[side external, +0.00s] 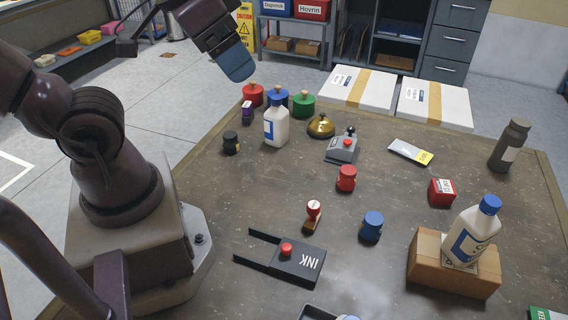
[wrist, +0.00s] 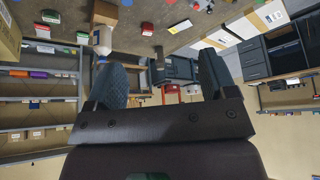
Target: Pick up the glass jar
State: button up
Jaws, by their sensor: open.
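No clearly transparent glass jar stands out in either view. Small lidded containers on the table include a dark one (side external: 231,142) at the left, a red one (side external: 347,178) in the middle and a blue one (side external: 372,225) nearer the front; I cannot tell whether any is the glass jar. A taller dark grey bottle (side external: 508,150) stands at the right edge and also shows in the wrist view (wrist: 158,58). My gripper (side external: 238,65) is raised beyond the table's far left corner, well apart from everything on it. In the wrist view its fingers (wrist: 161,78) are spread and empty.
A white blue-capped bottle (side external: 276,128) stands near red, blue and green knobbed pieces. Another white bottle (side external: 470,236) is at a cardboard box (side external: 455,272). An ink tray (side external: 295,265), stamps, a bell (side external: 321,126) and white boxes (side external: 434,103) occupy other spots.

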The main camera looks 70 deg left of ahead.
jog(key=w+a+f+n+g+y, duration=0.1)
jog(key=w+a+f+g+y, duration=0.1)
jog(key=a+f+g, duration=0.35)
jog(key=m+g+y, duration=0.1)
jog(key=m+y, duration=0.1)
jog(key=m, duration=1.4)
send_near(231, 135)
jog(key=x, duration=0.7)
jog(key=shift+s+d+f, duration=0.15)
jog(key=shift+d, duration=0.1)
jog(key=shift+a+x, duration=0.15)
jog(key=shift+x, duration=1.2)
jog(key=shift+a+x, duration=0.2)
jog(key=shift+x, duration=1.15)
jog(key=shift+c, duration=0.2)
jog(key=c, duration=1)
